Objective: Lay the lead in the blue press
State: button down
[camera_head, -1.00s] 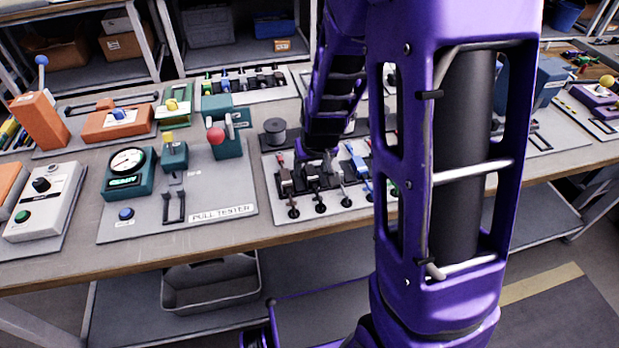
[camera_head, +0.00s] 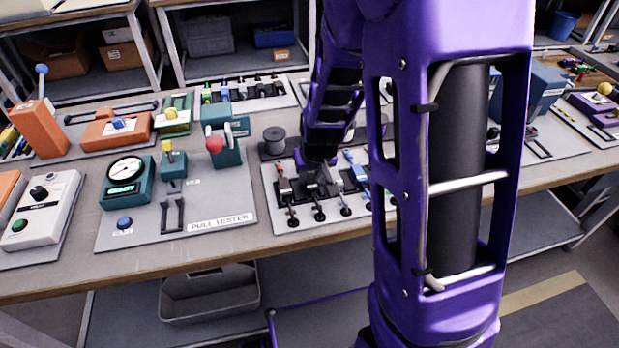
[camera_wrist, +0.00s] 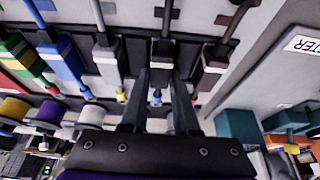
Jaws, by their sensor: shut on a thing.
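My gripper (camera_head: 319,180) is over a pale plate (camera_head: 292,222) near the bench's front edge, among a row of leads with coloured ends. In the wrist view my gripper (camera_wrist: 160,78) has its fingers closed around a dark lead (camera_wrist: 162,48) that lies in line with the row. The wrist view also shows a blue lead (camera_wrist: 68,66) and a brown one (camera_wrist: 213,58) on either side. A blue machine (camera_head: 543,85), perhaps the blue press, stands at the right of the bench, partly behind my arm. The exact grip is small and dark.
The pull tester with its teal press (camera_head: 222,148) and gauge (camera_head: 126,182) is left of the plate. A dark spool (camera_head: 274,139) stands just behind the plate. Orange devices (camera_head: 115,131) are further left. My arm hides much of the bench to the right.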

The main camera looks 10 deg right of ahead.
aim_at(310, 180)
notch_tip(310, 180, up, 9)
jog(key=shift+f+p, duration=0.1)
jog(key=shift+p, duration=1.15)
jog(key=shift+s+f+p, duration=0.25)
jog(key=shift+s+p, duration=0.05)
jog(key=shift+p, duration=0.65)
jog(key=shift+f, duration=0.5)
jog(key=shift+s+d, duration=0.1)
jog(key=shift+d, duration=0.1)
